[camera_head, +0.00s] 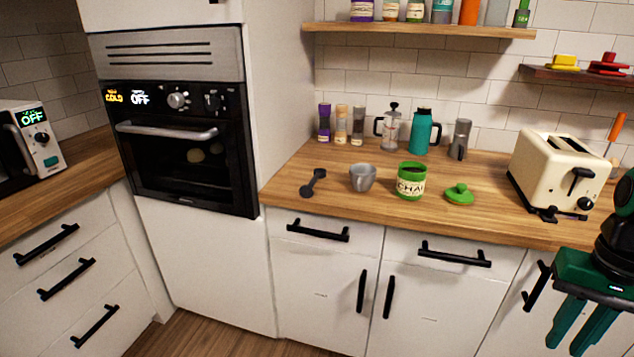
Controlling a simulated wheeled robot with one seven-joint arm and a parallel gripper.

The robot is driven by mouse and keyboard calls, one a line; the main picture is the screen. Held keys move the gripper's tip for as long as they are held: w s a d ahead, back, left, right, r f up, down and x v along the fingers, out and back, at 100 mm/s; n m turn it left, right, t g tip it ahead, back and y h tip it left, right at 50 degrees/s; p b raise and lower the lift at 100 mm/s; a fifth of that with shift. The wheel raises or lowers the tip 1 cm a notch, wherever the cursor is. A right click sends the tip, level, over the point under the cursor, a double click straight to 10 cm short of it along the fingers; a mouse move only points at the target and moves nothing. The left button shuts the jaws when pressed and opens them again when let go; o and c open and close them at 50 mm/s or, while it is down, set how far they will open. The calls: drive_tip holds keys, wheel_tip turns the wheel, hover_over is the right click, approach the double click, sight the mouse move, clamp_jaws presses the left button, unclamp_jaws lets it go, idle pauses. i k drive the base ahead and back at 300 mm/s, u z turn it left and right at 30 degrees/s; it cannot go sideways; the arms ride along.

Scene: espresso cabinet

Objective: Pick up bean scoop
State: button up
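The bean scoop (313,183) is a small dark double-ended scoop. It lies on the wooden counter (290,204) near its left end, left of a grey cup. My gripper (578,338) is at the lower right, in front of the cabinets and below the counter's front edge. It has green fingers pointing down, with a gap between them and nothing in it. It is far to the right of the scoop and apart from it.
Right of the scoop stand the grey cup (363,177), an open green chai jar (411,181) and its green lid (459,194). A cream toaster (556,172) stands further right. Bottles line the wall. The tall oven cabinet (290,90) rises left of the scoop.

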sight(306, 192)
drive_tip(key=i, duration=1)
drive_tip(key=u, duration=0.05)
